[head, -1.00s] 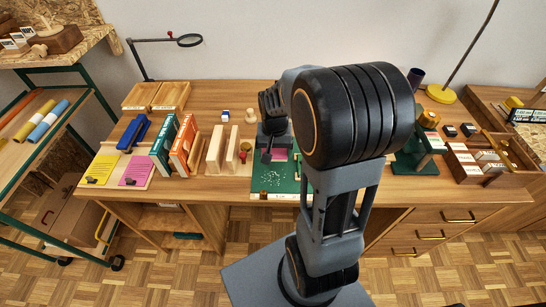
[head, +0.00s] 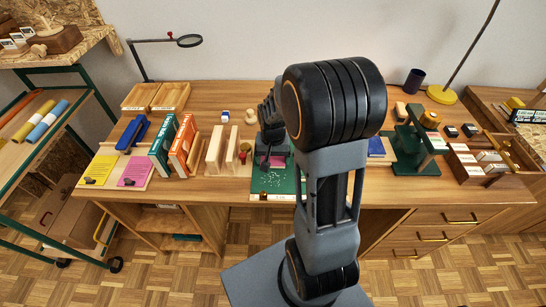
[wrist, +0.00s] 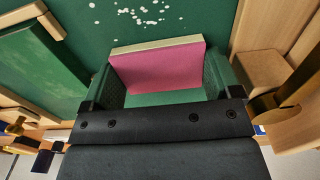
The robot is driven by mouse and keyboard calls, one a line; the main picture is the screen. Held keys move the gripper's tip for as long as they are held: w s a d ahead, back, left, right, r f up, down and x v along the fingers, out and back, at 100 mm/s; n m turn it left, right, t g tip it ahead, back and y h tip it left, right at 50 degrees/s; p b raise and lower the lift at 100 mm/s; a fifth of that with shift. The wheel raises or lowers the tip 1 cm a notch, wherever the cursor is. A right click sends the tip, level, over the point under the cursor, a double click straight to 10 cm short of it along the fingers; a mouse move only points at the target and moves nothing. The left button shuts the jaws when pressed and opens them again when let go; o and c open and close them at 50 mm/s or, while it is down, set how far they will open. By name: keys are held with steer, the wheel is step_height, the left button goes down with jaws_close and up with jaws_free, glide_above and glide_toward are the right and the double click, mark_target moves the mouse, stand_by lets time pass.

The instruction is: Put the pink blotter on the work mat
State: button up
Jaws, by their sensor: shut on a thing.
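The pink blotter (wrist: 158,68) has a flat pink face and a pale edge in the wrist view. My gripper (wrist: 165,82) is shut on it, one finger at each side. In the head view the blotter (head: 277,161) shows as a small pink patch under my gripper (head: 268,158). The green work mat (head: 276,183), with white specks, lies on the desk below and in front of it. The mat (wrist: 200,18) fills the upper middle of the wrist view. Whether the blotter touches the mat I cannot tell. My arm hides the mat's right part in the head view.
Wooden upright blocks (head: 215,150) and orange and green books (head: 182,145) stand left of the mat. A blue item (head: 376,147) and a green stand (head: 413,152) are on the right. A magnifier lamp (head: 188,41) stands at the back left.

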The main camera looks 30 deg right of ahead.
mark_target(273, 159)
steer(key=o, duration=0.7)
steer(key=shift+f, duration=0.1)
step_height(273, 159, up, 12)
steer(key=p, duration=0.2)
steer(key=s+a+n+t, duration=0.1)
steer(key=s+a+n, duration=0.1)
steer(key=s, duration=0.1)
steer(key=s+a+r+n+t, duration=0.1)
steer(key=s+a+n, duration=0.1)
steer(key=s+a, duration=0.1)
steer(key=s+a+r+n+t, duration=0.1)
steer(key=s+a, duration=0.2)
steer(key=s, duration=0.1)
steer(key=shift+a+r+n, duration=0.15)
steer(key=shift+r+n, duration=0.05)
steer(key=shift+n, duration=0.2)
steer(key=shift+r, duration=0.1)
